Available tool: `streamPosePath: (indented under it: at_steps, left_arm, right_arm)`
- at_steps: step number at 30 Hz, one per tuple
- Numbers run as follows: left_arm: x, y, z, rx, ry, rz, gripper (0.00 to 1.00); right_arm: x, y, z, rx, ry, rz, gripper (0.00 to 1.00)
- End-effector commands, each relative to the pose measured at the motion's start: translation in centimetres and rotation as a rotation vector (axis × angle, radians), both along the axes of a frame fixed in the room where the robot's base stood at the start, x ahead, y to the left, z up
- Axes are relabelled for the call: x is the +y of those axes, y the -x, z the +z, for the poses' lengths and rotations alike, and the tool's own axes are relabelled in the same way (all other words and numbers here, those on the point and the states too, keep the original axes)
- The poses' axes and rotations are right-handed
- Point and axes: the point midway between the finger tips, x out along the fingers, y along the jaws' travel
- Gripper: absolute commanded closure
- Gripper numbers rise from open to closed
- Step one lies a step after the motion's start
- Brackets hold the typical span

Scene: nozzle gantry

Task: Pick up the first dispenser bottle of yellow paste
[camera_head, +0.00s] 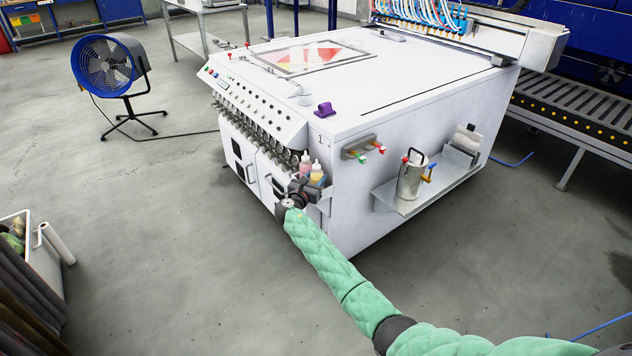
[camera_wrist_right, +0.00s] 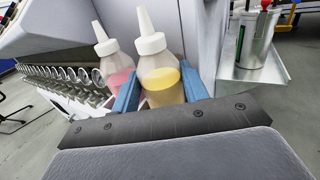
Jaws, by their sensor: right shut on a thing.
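The bottle of yellow paste (camera_wrist_right: 162,88) is clear with a white nozzle cap. It stands upright between the two blue fingers of my right gripper (camera_wrist_right: 160,92), which is shut on it. In the head view the bottle (camera_head: 317,178) shows small at the front corner of the white machine, with my right gripper (camera_head: 305,188) against it. A bottle of pink paste (camera_wrist_right: 118,78) stands just to its left, outside the fingers; it also shows in the head view (camera_head: 305,164). The bottle's base and its holder are hidden. My left gripper is in neither view.
The white machine (camera_head: 350,95) fills the middle. A row of round metal fittings (camera_wrist_right: 65,75) lies left of the bottles. A side shelf (camera_head: 432,182) holds a metal can (camera_head: 411,177). A blue fan (camera_head: 108,68) stands at far left. The floor in front is clear.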

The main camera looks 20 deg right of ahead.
Motion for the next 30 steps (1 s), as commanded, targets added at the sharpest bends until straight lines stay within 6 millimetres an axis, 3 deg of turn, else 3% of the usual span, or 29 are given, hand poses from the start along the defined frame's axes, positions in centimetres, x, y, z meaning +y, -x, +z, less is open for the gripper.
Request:
streamPosePath:
  at_steps: [5,11,24,30]
  left_arm:
    - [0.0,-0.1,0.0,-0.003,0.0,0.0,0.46]
    - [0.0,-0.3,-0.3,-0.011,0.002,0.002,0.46]
    - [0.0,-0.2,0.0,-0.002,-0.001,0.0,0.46]
    - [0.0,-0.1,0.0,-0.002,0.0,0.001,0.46]
  right_arm:
    - [0.0,0.0,0.9,-0.001,0.0,0.0,0.68]
    - [0.0,0.0,4.1,-0.004,-0.002,0.0,0.68]
    - [-3.2,7.6,8.9,-0.002,-0.001,0.0,0.68]
    - [-4.1,9.8,10.4,-0.001,0.001,-0.001,0.68]
